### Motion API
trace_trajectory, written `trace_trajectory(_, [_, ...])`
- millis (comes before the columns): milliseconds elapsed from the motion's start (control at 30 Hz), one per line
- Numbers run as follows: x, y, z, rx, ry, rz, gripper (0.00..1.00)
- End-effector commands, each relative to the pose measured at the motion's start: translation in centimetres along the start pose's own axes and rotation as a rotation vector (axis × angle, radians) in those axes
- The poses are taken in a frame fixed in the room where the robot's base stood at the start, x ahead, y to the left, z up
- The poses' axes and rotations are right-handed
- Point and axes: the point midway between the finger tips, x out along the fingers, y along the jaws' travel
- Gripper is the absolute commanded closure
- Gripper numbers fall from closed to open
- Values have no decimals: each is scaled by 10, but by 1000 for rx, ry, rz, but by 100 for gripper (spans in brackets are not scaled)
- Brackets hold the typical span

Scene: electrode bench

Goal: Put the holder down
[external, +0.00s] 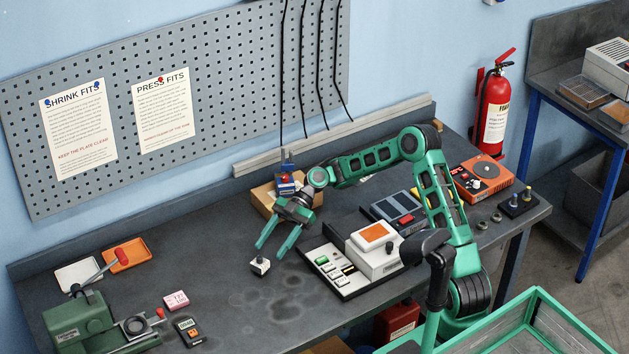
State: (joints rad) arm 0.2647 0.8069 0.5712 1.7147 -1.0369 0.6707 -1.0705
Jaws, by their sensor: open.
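A small white block with a dark knob on top (260,267), which looks like the holder, rests upright on the dark bench top (215,262). My gripper (268,252) is open, its two green fingers pointing down and to the left. The fingertips are just above and behind the block, one on each side of its top as seen here. I see no finger closed on it. Whether a fingertip touches it cannot be told from this view.
A white unit with an orange top (374,237) and a button panel (335,270) stand right of the gripper. A cardboard box (264,200) is behind it. A green press (80,322), pink block (175,300) and meter (189,331) are at left. The bench's middle left is clear.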

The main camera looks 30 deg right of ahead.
Motion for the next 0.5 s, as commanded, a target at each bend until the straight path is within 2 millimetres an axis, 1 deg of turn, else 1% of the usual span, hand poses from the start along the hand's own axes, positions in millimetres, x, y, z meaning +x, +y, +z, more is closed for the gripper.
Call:
trace_trajectory(33, [-10, 1, 0, 0, 0, 3, 47])
trace_trajectory(100, [-22, 1, 0, -1, -1, 3, 47])
trace_trajectory(200, [-34, 1, 0, 1, 0, 2, 47])
trace_trajectory(300, [-42, 0, 0, -1, 0, 1, 47])
trace_trajectory(500, [-47, 0, 0, 0, 0, 0, 47])
